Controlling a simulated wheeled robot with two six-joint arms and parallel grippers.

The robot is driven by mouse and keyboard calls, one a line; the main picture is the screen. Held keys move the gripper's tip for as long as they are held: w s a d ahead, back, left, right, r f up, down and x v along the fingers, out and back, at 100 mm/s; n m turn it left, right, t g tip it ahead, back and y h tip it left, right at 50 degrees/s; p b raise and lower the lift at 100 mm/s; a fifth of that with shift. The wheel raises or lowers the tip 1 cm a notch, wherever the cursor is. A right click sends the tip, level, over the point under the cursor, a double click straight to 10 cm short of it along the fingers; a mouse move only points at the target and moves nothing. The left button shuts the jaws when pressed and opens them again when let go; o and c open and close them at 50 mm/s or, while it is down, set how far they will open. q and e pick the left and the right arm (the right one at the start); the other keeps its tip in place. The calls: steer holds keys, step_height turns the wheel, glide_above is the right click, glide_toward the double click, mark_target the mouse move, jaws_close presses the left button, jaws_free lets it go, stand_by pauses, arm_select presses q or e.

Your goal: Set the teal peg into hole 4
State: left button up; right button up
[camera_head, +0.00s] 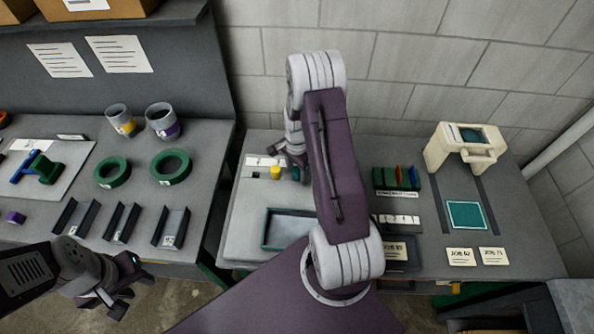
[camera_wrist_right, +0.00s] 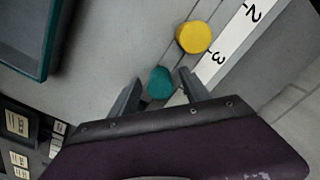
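The teal peg (camera_wrist_right: 160,82) stands between the two fingers of my right gripper (camera_wrist_right: 158,88) in the right wrist view, with a small gap seen on each side. In the head view only a sliver of the teal peg (camera_head: 295,174) shows beside my right gripper (camera_head: 290,160), which is largely hidden by my own arm. A yellow peg (camera_wrist_right: 194,37) stands close by, beside a white number strip (camera_wrist_right: 236,42) showing 2 and 3. The 4 and its hole are hidden. My left gripper (camera_head: 122,286) is open and empty in front of the left bench.
A teal-rimmed tray (camera_head: 266,229) lies just in front of the pegs. Green rings (camera_head: 171,167), grey cups and dark channels stand on the left bench. Several coloured pieces in a rack (camera_head: 397,179) and a cream machine (camera_head: 466,148) stand to the right.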

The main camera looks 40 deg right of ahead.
mark_target(297, 170)
step_height(297, 170, up, 9)
steer(key=shift+r+b, duration=0.1)
steer(key=shift+b, duration=0.35)
stand_by(0.4)
